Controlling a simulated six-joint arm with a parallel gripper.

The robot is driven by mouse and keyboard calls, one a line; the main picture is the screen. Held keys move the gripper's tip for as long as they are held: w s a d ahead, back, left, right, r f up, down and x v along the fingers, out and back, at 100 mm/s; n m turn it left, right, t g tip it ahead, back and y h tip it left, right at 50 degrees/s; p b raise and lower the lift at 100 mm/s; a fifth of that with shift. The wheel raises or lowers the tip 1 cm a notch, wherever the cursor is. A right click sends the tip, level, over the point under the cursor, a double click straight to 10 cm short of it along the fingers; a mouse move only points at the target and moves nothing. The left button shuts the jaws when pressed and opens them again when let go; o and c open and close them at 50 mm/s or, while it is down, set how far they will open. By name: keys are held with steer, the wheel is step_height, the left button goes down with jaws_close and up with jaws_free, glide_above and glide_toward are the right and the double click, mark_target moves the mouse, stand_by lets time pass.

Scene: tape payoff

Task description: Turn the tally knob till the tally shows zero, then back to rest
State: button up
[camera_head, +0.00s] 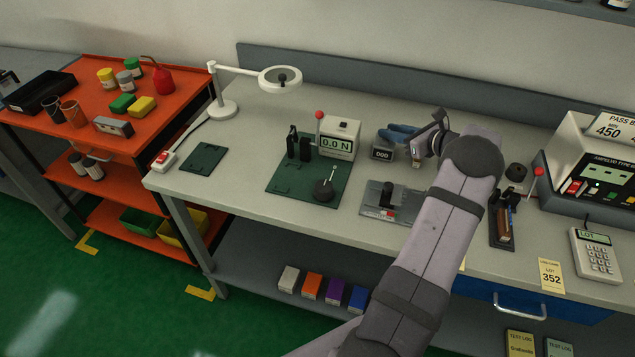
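The tally counter (382,154) is a small dark grey box on the workbench, right of the force gauge. Its display appears to read 000, though the digits are small. I cannot make out its knob clearly; it may be hidden at the side by my gripper. My gripper (414,152) is at the end of my arm, just right of the tally and pointing down toward the bench. Its fingers are small and partly hidden by my wrist, so I cannot tell whether they touch anything.
A force gauge (340,138) reading 0.0 N stands left on a green plate (283,185). Blue items (398,134) lie behind the tally. A grey fixture (378,211) is in front. A magnifier lamp (224,108) stands back left; a tape tester (590,150) stands right.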

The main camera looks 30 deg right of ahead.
mark_target(321, 191)
steer(key=shift+a+m+h, duration=0.2)
steer(key=shift+m+h, duration=0.3)
steer(key=shift+h, duration=0.1)
steer(key=a+b+v, duration=0.1)
steer(key=b+v, duration=0.1)
steer(key=v, duration=0.5)
steer(key=a+n+g+y+b, duration=0.1)
steer(key=a+n+g+y, duration=0.1)
steer(key=a, duration=0.6)
steer(key=s+a+f+n+g+y+b, duration=0.1)
steer(key=a+n, duration=0.3)
steer(key=a, duration=0.5)
steer(key=a+f+n+g+y+b, duration=0.1)
steer(key=a+n+g+y, duration=0.1)
steer(key=a, duration=0.7)
steer(key=shift+s+a+n+g+y, duration=0.25)
steer(key=shift+n+g+y, duration=0.05)
steer(key=shift+n+g, duration=0.55)
steer(key=shift+s+a+f+n+g, duration=0.1)
steer(key=shift+s+a+n+g, duration=0.2)
steer(key=shift+a, duration=0.35)
